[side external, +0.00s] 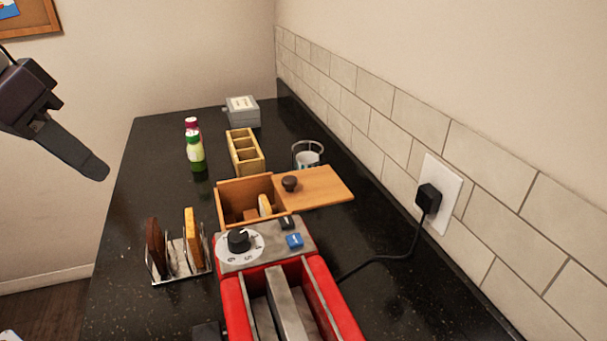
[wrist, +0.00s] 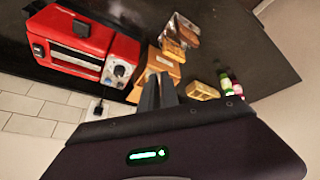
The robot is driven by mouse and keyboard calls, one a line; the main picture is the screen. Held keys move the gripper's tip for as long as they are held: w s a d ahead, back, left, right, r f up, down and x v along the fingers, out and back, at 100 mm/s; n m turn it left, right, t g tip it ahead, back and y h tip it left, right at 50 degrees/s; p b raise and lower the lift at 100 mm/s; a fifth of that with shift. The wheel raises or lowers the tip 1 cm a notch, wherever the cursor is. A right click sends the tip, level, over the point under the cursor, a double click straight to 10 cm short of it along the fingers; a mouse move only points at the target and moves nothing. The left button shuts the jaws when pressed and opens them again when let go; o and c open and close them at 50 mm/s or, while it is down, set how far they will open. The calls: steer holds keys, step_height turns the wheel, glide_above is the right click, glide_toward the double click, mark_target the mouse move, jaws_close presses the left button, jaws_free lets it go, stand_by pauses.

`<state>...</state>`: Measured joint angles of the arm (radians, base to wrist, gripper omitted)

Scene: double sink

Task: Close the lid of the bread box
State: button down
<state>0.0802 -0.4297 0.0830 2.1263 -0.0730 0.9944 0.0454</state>
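The wooden bread box (side external: 228,203) stands on the counter behind the red toaster, with bread pieces showing inside. Its flat wooden lid (side external: 325,188) with a dark round knob (side external: 290,183) is off to the right, leaving the left part of the box open. In the wrist view, the box (wrist: 158,62) shows beyond my fingertips, partly hidden by them. My gripper (side external: 98,170) is in the air at the left, well away from the box and lid. Its fingers (wrist: 158,76) look close together with nothing between them in the wrist view.
The red toaster (side external: 232,305) stands in front, its cord running to a wall outlet (side external: 441,195). A toast rack (side external: 180,279) is left of the box. A wooden organizer (side external: 236,155), bottles (side external: 195,155), a wire holder (side external: 308,153) and a grey box (side external: 242,112) stand behind. The tiled wall bounds the right.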

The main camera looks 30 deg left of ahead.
steer(key=w+d+r, duration=0.1)
steer(key=w+r, duration=0.1)
steer(key=w, duration=0.6)
steer(key=w+d+r, duration=0.1)
steer(key=w+d, duration=0.1)
steer(key=w, duration=0.5)
steer(key=m+g, duration=0.1)
steer(key=m, duration=0.3)
glide_above(304, 183)
step_height(304, 183, down, 8)
steer(key=x, duration=0.6)
steer(key=s+x, duration=0.1)
steer(key=x, duration=0.2)
steer(key=shift+f, duration=0.75)
steer(key=shift+s+a+r, duration=0.1)
steer(key=shift+s+a, duration=0.2)
steer(key=shift+s, duration=0.55)
steer(key=shift+s+a, duration=0.35)
steer(key=shift+s, duration=0.55)
steer(key=shift+s+a, duration=4.6)
steer(key=shift+s, duration=0.05)
